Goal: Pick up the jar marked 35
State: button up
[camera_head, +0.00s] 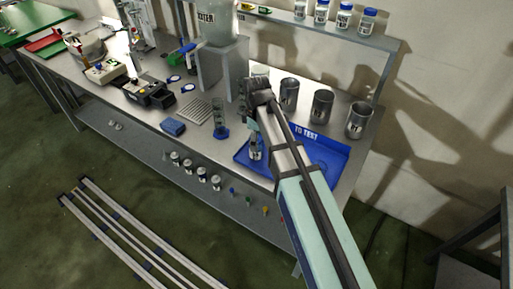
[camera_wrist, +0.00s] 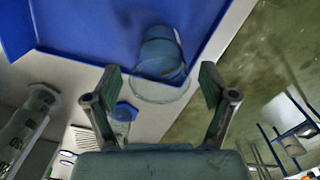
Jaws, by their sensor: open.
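No label reading 35 is legible, so I cannot tell which jar is marked 35. In the head view a small jar (camera_head: 256,152) stands at the left part of the blue tray, just below my gripper (camera_head: 253,128). In the wrist view a bluish, see-through vessel (camera_wrist: 162,52) with a round rim shows beyond and between my fingertips (camera_wrist: 160,98); it is probably this jar. My gripper is open, with a finger to each side of the vessel's rim and a visible gap. Several blue-lidded jars (camera_head: 343,17) stand on the upper shelf, and several small jars (camera_head: 201,173) on the lower shelf.
The blue tray (camera_head: 325,163) marked "TO TEST" lies at the bench's right end. Several metal cups (camera_head: 322,106) stand behind it. A graduated cylinder (camera_head: 219,117) with a blue base stands left of my gripper; it also shows in the wrist view (camera_wrist: 122,114).

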grip_shut()
jog(key=shift+r, duration=0.2)
dwell(0.3)
